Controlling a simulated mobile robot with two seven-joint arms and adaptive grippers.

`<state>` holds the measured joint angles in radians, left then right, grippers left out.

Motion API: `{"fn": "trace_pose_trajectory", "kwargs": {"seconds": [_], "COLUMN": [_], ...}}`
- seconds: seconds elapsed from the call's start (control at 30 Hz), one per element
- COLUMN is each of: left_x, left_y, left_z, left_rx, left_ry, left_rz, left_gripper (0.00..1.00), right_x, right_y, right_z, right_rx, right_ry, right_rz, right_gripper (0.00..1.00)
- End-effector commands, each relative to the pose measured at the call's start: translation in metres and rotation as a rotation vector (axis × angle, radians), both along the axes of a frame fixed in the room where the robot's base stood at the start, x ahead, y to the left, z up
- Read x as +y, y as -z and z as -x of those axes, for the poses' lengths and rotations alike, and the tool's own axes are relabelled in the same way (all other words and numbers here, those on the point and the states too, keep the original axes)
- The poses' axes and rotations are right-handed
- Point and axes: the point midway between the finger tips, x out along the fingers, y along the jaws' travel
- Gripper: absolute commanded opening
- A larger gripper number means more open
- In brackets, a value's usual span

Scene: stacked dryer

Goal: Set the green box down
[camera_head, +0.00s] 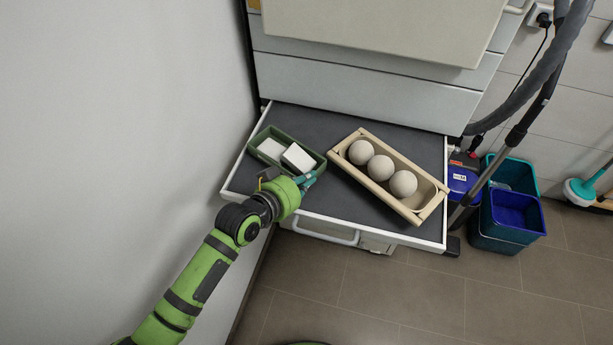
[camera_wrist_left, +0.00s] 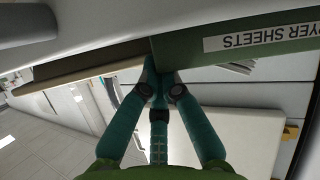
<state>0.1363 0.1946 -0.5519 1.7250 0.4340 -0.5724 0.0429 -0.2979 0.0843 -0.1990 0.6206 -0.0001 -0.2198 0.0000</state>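The green box (camera_head: 270,132) is an open tray with two white blocks (camera_head: 298,157) in it. It is at the left side of the pulled-out drawer in the head view; I cannot tell whether its whole underside touches the drawer floor (camera_head: 325,205). My left gripper (camera_head: 308,181) is at the box's near right corner. In the left wrist view the teal fingers (camera_wrist_left: 163,72) come close together at the end of the box's labelled wall (camera_wrist_left: 190,52) and appear to pinch it; the fingertips are partly hidden. My right gripper is not in view.
A beige wooden tray (camera_head: 345,160) with three pale balls (camera_head: 381,168) lies in the drawer right of the box, with a narrow dark strip between. The wall (camera_head: 120,110) is close at left. Blue and teal buckets (camera_head: 507,215) stand on the floor at right.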

Motion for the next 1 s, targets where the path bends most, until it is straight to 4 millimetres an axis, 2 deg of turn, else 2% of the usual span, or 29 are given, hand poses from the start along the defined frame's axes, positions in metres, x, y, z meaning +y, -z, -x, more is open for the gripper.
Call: {"fn": "trace_pose_trajectory", "kwargs": {"seconds": [0.33, 0.4, 0.83, 1.0], "left_x": [0.000, 0.000, 0.001, 0.014], "left_y": [0.004, 0.003, 0.001, -0.005], "left_z": [0.000, 0.000, 0.001, 0.016], "left_rx": [-0.001, -0.001, 0.004, 0.003], "left_ry": [0.000, 0.000, -0.001, -0.001], "left_rz": [0.000, -0.001, -0.004, -0.005], "left_gripper": [0.00, 0.29, 0.29, 0.29], "right_x": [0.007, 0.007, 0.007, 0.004], "right_y": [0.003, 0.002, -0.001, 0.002], "right_z": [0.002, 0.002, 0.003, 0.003], "right_rx": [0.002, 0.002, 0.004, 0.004], "right_ry": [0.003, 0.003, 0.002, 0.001], "right_rz": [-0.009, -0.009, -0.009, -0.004], "right_gripper": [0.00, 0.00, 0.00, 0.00]}}
